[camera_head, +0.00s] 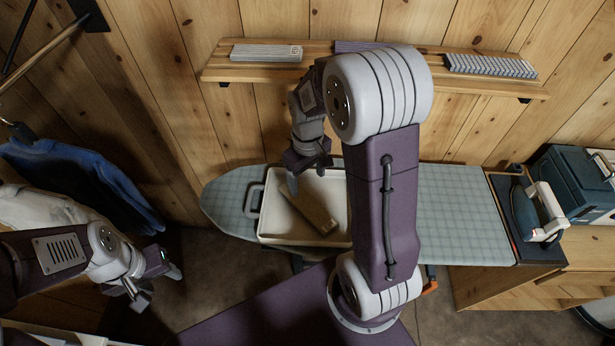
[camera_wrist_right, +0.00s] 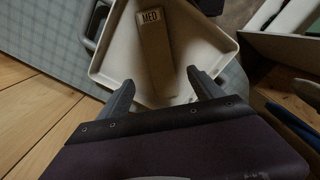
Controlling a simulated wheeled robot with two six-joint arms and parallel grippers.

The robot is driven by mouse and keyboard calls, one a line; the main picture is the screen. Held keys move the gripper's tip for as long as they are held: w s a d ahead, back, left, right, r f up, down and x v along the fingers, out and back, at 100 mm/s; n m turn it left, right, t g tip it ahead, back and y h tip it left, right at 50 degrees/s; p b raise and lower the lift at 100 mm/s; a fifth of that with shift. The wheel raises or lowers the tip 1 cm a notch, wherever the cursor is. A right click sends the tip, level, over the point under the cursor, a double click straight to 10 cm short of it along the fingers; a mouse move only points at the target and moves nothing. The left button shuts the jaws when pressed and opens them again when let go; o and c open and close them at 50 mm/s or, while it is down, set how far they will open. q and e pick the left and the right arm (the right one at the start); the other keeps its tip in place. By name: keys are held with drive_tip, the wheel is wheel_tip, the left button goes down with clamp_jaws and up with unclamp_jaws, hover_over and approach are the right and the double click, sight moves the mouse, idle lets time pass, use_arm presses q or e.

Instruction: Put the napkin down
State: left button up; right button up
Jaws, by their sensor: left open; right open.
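A flat beige strip labelled MED, apparently the folded napkin (camera_head: 316,208), lies inside a cream tray (camera_head: 290,240) on the ironing board. In the right wrist view the napkin (camera_wrist_right: 154,45) lies beyond the fingertips, on the floor of the tray (camera_wrist_right: 108,62). My left gripper (camera_head: 160,284) is open and empty at the lower left, away from the board.
The checked ironing board (camera_head: 460,215) has bare room right of the tray, partly behind my right arm. An iron (camera_head: 540,210) stands at its right end beside a teal case (camera_head: 575,180). A wall shelf (camera_head: 320,72) holds several folded items. Blue clothing (camera_head: 85,175) hangs at left.

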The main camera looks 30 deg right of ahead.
drive_tip(key=s+a+f+m+t, duration=0.1)
drive_tip(key=s+a+m, duration=0.2)
drive_tip(key=s, duration=0.5)
drive_tip(key=shift+a, duration=0.9)
